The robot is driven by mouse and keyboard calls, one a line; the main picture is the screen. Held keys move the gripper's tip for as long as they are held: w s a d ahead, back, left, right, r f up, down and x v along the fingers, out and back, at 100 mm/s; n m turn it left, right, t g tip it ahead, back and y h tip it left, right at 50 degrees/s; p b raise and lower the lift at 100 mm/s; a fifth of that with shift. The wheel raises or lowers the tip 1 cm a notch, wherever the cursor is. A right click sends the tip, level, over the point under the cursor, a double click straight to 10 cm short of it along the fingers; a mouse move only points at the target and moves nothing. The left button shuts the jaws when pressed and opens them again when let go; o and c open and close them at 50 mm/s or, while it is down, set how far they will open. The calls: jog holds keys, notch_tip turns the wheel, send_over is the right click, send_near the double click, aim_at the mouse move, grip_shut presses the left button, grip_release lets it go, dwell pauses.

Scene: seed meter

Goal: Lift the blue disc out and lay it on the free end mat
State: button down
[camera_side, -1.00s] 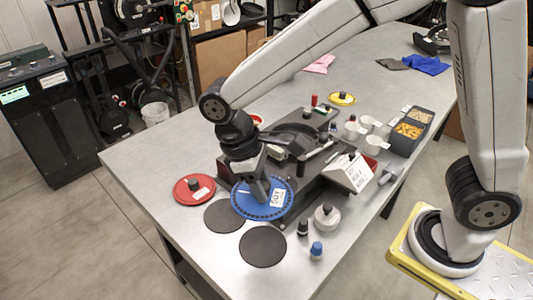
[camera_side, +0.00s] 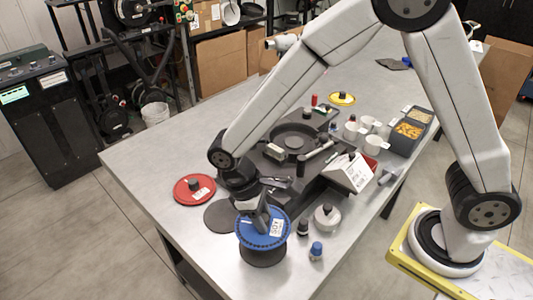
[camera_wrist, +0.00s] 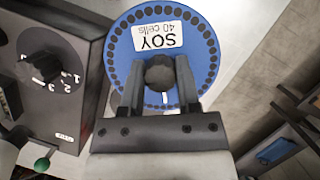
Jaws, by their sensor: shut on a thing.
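The blue disc (camera_side: 246,233) has a ring of small dark holes and a white label reading "SOY 40 cells". My gripper (camera_side: 258,216) is shut on the dark knob at its centre. In the wrist view the two fingers of my gripper (camera_wrist: 159,82) flank the knob on the blue disc (camera_wrist: 205,62). The disc is over the nearest dark round mat (camera_side: 263,258) and hides its far part. I cannot tell how much gap is between them. A second dark mat (camera_side: 216,217) lies bare to the left, partly covered by my wrist. The seed meter (camera_side: 290,140) shows an open round recess.
A red disc (camera_side: 194,189) lies on the left and a yellow disc (camera_side: 341,98) at the back. A silver knobbed weight (camera_side: 328,217), a black bottle (camera_side: 303,228) and a blue-capped bottle (camera_side: 316,250) stand right of the blue disc. The table's front left is clear.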

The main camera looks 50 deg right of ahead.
jog(key=shift+f, duration=3.1)
jog(key=shift+f, duration=0.5)
grip_release()
jog(key=shift+r, duration=0.2)
jog(key=shift+r, duration=2.8)
